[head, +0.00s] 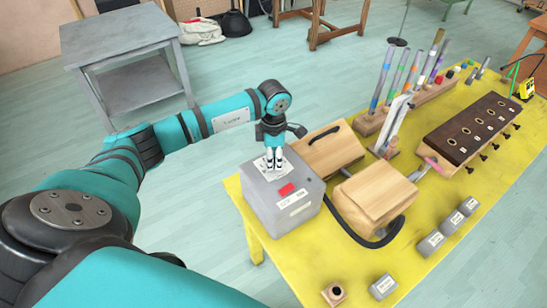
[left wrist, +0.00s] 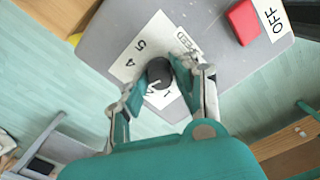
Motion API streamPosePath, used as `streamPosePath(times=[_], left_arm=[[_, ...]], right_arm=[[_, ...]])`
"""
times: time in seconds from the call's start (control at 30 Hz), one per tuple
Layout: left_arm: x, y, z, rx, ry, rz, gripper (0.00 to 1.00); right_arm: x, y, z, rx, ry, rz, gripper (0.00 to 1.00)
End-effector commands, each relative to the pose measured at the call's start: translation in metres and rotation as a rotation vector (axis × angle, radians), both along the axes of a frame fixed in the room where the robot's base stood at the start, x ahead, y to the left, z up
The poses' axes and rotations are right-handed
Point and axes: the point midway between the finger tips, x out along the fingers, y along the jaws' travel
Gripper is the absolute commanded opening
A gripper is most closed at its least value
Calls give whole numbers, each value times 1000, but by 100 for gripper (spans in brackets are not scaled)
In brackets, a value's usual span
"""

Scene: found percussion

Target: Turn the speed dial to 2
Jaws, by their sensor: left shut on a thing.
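The speed dial is a black round knob (left wrist: 159,71) on a white numbered plate (left wrist: 132,58) on top of a grey box (head: 268,208). The plate shows 5, 4 and 1 in the left wrist view; other numbers are hidden or unclear. A pale mark shows on the knob, but I cannot tell which number it points at. My left gripper (head: 274,165) reaches down onto the plate from above, its fingers on both sides of the knob and shut on it. In the head view the gripper hides the dial. My right gripper is not in view.
A red button (left wrist: 243,22) with an OFF label sits on the same box. The yellow table (head: 440,262) also holds wooden boxes (head: 374,192), a black cable (head: 362,242), grey blocks (head: 431,243) and coloured tubes (head: 382,78). A grey side table (head: 120,40) stands behind my left arm.

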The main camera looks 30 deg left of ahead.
Motion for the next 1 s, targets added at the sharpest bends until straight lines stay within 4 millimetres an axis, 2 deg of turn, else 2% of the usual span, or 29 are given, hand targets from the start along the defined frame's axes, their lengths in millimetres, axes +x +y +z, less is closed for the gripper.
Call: streamPosePath(times=[0.27,0.7,1.0], left_arm=[[0,0,-1,0,-1,152,0],[0,0,-1,0,-1,492,0],[1,0,0,-1,-2,631,0]], right_arm=[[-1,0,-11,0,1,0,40],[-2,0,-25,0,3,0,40],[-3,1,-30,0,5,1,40]])
